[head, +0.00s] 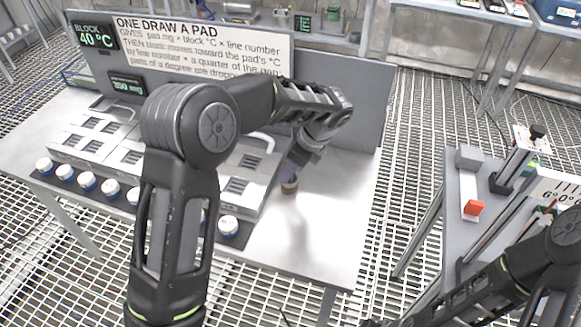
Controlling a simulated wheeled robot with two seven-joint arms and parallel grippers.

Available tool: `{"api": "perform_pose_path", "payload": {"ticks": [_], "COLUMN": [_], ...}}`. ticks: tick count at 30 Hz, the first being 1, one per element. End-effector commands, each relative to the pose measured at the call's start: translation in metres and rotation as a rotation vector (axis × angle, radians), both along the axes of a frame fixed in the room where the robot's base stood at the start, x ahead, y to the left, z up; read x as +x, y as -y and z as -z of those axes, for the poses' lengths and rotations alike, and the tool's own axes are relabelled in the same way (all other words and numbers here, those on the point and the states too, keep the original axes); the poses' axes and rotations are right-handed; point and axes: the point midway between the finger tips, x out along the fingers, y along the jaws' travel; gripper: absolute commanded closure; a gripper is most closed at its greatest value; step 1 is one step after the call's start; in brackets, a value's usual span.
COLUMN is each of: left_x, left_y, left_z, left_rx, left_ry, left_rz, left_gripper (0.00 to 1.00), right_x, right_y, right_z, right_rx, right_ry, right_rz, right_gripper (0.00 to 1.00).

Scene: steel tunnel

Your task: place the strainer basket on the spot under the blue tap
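I cannot make out a strainer basket, a blue tap or a marked spot in the head view. My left gripper (293,172) points down over the right part of the steel bench (325,225). A small brownish round thing (289,187) shows right at its fingertips, close above or on the bench top. The fingers are small and partly hidden by the wrist, so I cannot tell whether they are closed on it. My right arm comes in at the bottom right, and its gripper is out of view.
Metal blocks (95,138) and a row of white-lidded jars (87,181) fill the bench's left and front. A sign panel (205,45) stands behind. A second table with a slide rig (470,185) is at right. The bench's right end is clear.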

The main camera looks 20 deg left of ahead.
Motion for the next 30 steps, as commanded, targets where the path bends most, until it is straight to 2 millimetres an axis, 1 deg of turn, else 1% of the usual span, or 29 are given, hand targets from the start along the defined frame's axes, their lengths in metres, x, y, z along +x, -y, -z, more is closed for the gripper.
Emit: {"api": "perform_pose_path", "payload": {"ticks": [7,11,13,17,25,27,30], "left_x": [0.000,0.000,0.000,-0.001,-0.004,-0.005,-0.005], "left_y": [0.000,0.002,0.005,0.013,0.035,0.039,0.044], "left_z": [-0.001,-0.007,-0.014,-0.034,-0.086,-0.102,-0.111], "left_rx": [0.000,0.000,0.000,-0.001,-0.001,0.001,0.000], "left_ry": [0.000,0.001,0.003,0.004,0.004,0.001,0.001], "left_rz": [0.000,0.000,0.000,0.002,0.002,0.003,0.001], "left_gripper": [0.61,0.61,0.61,0.61,0.61,0.61,0.61], "right_x": [0.000,0.000,0.000,0.000,0.001,0.000,-0.001], "right_y": [0.000,0.000,0.000,0.000,0.000,0.000,0.000], "right_z": [-0.001,-0.001,0.000,0.002,0.005,-0.005,-0.009], "right_rx": [0.000,0.000,0.000,0.000,0.001,0.000,-0.001], "right_ry": [0.000,0.000,0.000,0.001,0.001,0.000,-0.001], "right_rz": [0.000,0.000,0.000,0.000,-0.001,0.000,0.001], "right_gripper": [1.00,1.00,1.00,1.00,1.00,1.00,1.00]}}
